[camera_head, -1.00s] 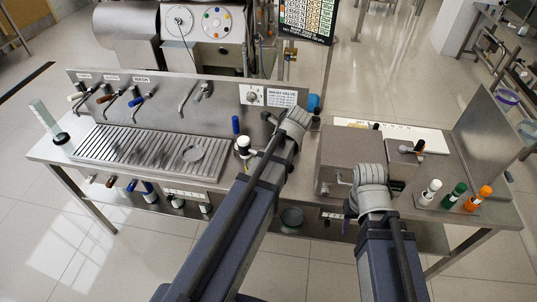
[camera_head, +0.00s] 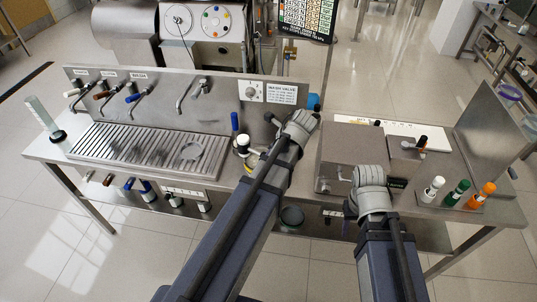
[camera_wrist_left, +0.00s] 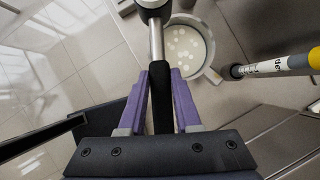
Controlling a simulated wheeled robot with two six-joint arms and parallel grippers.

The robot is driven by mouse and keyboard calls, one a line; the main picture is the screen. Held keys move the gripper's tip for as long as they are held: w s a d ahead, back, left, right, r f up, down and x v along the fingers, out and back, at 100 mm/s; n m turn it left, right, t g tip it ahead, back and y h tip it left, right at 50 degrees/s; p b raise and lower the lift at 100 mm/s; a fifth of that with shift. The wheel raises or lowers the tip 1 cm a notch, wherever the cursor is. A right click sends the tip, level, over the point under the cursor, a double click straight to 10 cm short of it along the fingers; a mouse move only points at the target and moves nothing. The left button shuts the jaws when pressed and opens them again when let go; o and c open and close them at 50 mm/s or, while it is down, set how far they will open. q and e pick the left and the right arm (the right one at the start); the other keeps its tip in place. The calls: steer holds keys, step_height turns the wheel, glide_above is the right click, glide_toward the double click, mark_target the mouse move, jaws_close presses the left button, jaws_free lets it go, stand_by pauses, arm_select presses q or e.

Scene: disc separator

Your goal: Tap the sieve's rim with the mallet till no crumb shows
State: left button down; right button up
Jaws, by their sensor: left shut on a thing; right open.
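My left gripper (camera_wrist_left: 160,78) has purple fingers shut on the dark handle of the mallet (camera_wrist_left: 156,40) in the left wrist view. The mallet's metal shaft runs up to a head cut off by the top edge. Just right of the head is a round, pale-rimmed sieve (camera_wrist_left: 214,74) with several whitish crumbs (camera_wrist_left: 184,43) showing inside. I cannot tell whether the head touches the rim. In the head view the left fingers are hidden by my left wrist. My right gripper (camera_head: 349,208) is open and empty in front of the steel box.
A yellow-and-grey labelled rod (camera_wrist_left: 280,66) lies close right of the sieve. A slatted drip tray (camera_head: 120,147) fills the left counter. White, green and orange bottles (camera_head: 458,192) stand at the right. A steel box (camera_head: 345,150) stands behind my right wrist.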

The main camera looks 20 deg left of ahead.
arm_select(q)
step_height(320, 180, down, 4)
steer(key=b, duration=0.3)
steer(key=shift+f, duration=0.1)
arm_select(e)
step_height(320, 180, down, 4)
arm_select(q)
step_height(320, 180, up, 5)
steer(key=p, duration=0.5)
steer(key=shift+f, duration=0.15)
arm_select(e)
step_height(320, 180, up, 5)
steer(key=shift+f, duration=0.2)
steer(key=shift+r, duration=0.15)
arm_select(q)
step_height(320, 180, down, 4)
steer(key=b, duration=0.4)
steer(key=shift+f, duration=0.25)
arm_select(e)
step_height(320, 180, down, 5)
arm_select(q)
step_height(320, 180, up, 4)
steer(key=p, duration=0.4)
steer(key=shift+r, duration=0.2)
arm_select(e)
step_height(320, 180, up, 5)
steer(key=shift+f, duration=0.1)
